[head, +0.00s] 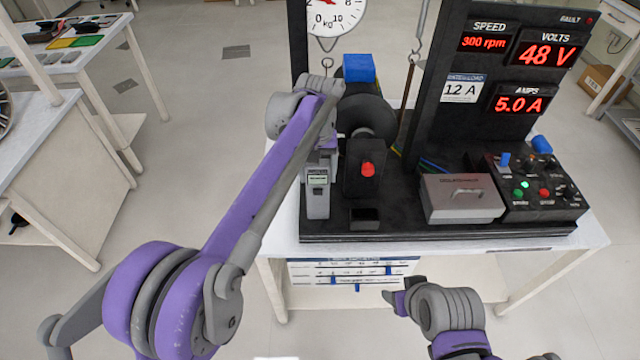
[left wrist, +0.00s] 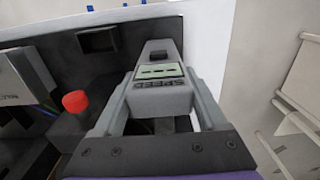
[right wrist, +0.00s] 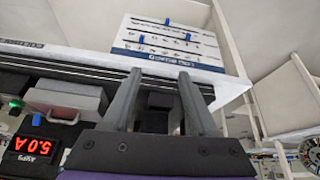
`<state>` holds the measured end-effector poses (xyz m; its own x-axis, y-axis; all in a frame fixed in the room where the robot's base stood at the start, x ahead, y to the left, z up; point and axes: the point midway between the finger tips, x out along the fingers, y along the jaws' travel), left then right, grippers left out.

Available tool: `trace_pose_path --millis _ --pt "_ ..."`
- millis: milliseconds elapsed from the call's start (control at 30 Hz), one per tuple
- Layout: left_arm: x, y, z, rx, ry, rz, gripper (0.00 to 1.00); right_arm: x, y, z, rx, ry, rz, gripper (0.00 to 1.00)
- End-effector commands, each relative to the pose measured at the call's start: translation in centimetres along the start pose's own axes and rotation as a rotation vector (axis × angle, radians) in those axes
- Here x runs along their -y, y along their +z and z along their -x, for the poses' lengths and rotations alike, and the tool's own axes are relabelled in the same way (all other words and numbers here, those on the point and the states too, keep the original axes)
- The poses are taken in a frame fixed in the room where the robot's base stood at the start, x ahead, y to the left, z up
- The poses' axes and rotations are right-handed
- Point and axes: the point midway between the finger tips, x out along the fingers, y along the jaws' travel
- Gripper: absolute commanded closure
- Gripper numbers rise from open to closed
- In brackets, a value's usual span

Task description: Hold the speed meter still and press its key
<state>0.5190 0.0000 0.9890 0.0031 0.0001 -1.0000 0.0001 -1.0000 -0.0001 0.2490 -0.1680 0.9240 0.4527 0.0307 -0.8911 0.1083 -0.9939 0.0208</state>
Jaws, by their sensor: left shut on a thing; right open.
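The speed meter (head: 318,196) is a grey handheld device with a small pale green screen, at the left front of the black rig base. In the left wrist view the speed meter (left wrist: 160,72) sits between the two fingers, its screen facing the camera. My left gripper (head: 321,158) is shut on the speed meter; its fingers lie along both sides (left wrist: 158,105). My right gripper (head: 394,298) is low in front of the table, apart from the meter. In the right wrist view its fingers (right wrist: 158,82) are spread and empty.
A red knob (head: 367,169) stands just right of the meter. A grey box (head: 460,198) and a control panel (head: 530,188) with buttons fill the right of the base. Displays (head: 518,60) rise behind. A printed sheet (head: 350,272) hangs at the table front. Floor space in front is free.

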Motion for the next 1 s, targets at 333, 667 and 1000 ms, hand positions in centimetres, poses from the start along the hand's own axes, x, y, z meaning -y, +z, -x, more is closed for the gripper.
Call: trace_pose_path --millis 333,667,1000 --pt "0.0 0.1 -0.3 0.006 0.000 0.000 1.00 5.1 -10.0 2.3 -0.109 -0.159 0.643 1.00" --pt "0.0 0.1 -0.3 0.006 0.000 0.000 1.00 9.5 -17.1 4.0 -0.265 -0.232 1.142 1.00" --pt "0.0 0.1 -0.3 0.005 0.000 0.000 1.00 10.4 -18.4 4.3 -0.304 -0.238 1.248 1.00"
